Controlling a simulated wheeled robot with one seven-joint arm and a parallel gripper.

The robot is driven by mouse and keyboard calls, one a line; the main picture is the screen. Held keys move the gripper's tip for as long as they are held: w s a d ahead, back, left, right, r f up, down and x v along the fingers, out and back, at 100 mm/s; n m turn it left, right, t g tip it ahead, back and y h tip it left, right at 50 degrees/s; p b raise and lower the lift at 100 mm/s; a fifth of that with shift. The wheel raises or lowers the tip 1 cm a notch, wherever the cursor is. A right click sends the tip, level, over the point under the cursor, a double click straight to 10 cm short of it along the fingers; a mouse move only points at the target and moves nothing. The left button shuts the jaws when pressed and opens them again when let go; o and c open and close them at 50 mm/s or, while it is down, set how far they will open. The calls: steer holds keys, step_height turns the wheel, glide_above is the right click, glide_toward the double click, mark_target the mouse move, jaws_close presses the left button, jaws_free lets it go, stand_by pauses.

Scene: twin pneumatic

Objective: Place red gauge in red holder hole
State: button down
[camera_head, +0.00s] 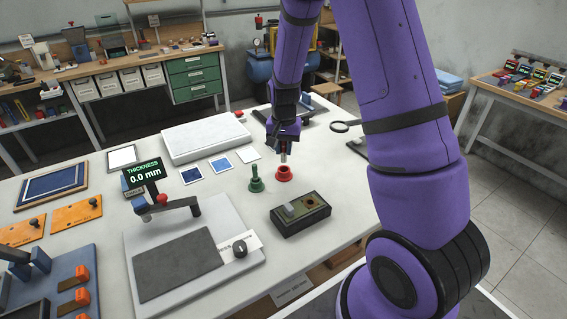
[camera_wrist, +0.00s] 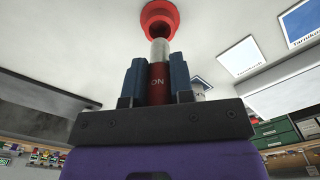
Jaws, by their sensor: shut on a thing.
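My gripper (camera_head: 284,142) is shut on the red gauge, which stands upright between the two blue fingers in the wrist view (camera_wrist: 158,88). The pin shows below the fingers in the head view (camera_head: 283,157). The red holder (camera_head: 284,174) is a round red base on the white table, directly under the pin. It also shows at the top of the wrist view (camera_wrist: 158,17). The pin end is at or just above the holder's hole; I cannot tell whether it has entered.
A green gauge in a green holder (camera_head: 256,184) stands close left of the red holder. A dark box (camera_head: 300,214) lies in front. A thickness meter (camera_head: 146,180) stands at left. A white slab (camera_head: 206,139) and framed cards (camera_head: 220,164) lie behind and left.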

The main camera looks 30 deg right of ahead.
mark_target(284, 161)
steer(key=shift+f, duration=2.8)
steer(key=shift+f, duration=0.15)
steer(key=c, duration=1)
jaws_free()
